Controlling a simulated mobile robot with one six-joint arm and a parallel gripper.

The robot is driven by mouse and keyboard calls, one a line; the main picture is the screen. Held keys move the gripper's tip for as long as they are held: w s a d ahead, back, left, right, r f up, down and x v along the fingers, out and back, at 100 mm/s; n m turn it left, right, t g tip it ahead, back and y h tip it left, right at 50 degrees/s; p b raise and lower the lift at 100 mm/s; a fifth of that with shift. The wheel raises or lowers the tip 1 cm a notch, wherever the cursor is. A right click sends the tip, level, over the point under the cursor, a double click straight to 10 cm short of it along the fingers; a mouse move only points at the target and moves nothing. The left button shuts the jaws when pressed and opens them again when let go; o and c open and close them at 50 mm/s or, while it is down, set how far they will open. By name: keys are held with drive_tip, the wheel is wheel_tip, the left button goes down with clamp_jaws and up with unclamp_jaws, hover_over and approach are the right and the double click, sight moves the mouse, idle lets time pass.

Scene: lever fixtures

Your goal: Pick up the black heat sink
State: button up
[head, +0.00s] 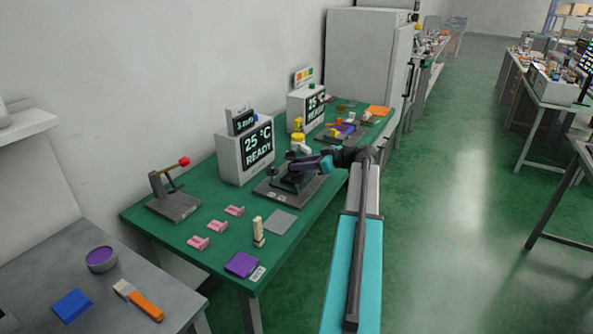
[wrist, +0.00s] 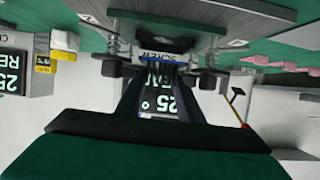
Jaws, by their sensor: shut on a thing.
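A dark block that looks like the black heat sink (head: 291,180) is at the fixture with a dark grey base plate (head: 262,190) in the middle of the green table. My gripper (head: 297,168) reaches in from the right, low over this fixture, and is shut on what appears to be the heat sink. In the wrist view my gripper's fingers (wrist: 161,78) point at the fixture, with its blue "SCREW" label (wrist: 158,58) and dark round knobs to either side. The grasped part is mostly hidden between the fingers, and I cannot tell whether it is clear of the fixture.
A white box with a "25 °C READY" display (head: 246,150) stands behind the fixture. A red-knobbed lever fixture (head: 173,200) is at left. Pink parts (head: 217,226), a beige figure-like piece (head: 258,232) and a purple square (head: 241,264) lie in front. A grey pad (head: 280,222) lies near the edge.

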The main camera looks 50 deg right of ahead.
drive_tip(key=s+d+r+b, duration=0.1)
drive_tip(key=s+d, duration=0.1)
drive_tip(key=s, duration=1.2)
drive_tip(key=shift+s+r, duration=0.2)
drive_tip(key=shift+d, duration=0.1)
